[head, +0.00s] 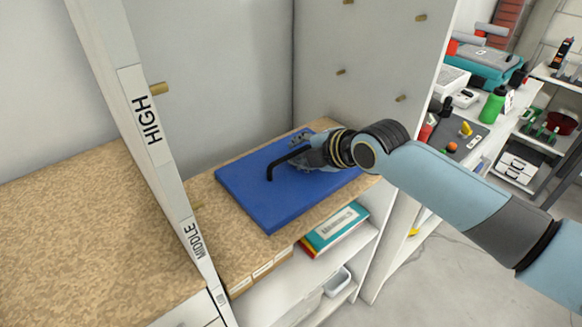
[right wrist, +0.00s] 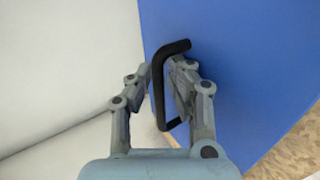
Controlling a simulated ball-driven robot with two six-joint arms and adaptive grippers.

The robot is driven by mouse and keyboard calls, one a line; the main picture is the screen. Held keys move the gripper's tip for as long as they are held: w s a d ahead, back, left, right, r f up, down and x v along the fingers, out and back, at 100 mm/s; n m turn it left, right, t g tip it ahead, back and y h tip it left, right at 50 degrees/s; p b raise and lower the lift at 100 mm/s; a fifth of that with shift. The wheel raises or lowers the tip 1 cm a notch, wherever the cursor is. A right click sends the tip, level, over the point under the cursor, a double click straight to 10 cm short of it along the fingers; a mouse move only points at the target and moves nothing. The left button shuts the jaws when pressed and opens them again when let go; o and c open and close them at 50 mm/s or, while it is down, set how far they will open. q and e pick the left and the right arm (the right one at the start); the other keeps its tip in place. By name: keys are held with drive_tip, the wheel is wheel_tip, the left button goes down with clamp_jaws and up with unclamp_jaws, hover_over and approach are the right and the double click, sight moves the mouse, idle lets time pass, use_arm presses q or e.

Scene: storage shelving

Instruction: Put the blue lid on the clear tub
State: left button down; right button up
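The blue lid (head: 270,205) is a flat blue slab lying on the speckled wooden shelf board, with a black bar handle (head: 270,172) on top. My right gripper (head: 285,163) is at the handle, over the lid. In the right wrist view the handle (right wrist: 159,95) runs between the two fingers of the right gripper (right wrist: 160,70). The fingers stand apart, with narrow gaps beside the bar, and the right finger reaches inside the handle loop. The lid (right wrist: 235,70) fills the right side there. I cannot make out the clear tub for certain. My left gripper is not in view.
A white upright marked HIGH and MIDDLE (head: 150,130) stands left of the lid. Wall panels with wooden pegs (head: 420,18) rise behind. Below are books (head: 335,228) and a small pale container (head: 337,282). A cluttered bench (head: 455,130) is at the right.

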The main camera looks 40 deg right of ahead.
clamp_jaws()
drive_tip(key=shift+r, duration=0.2)
idle(0.3)
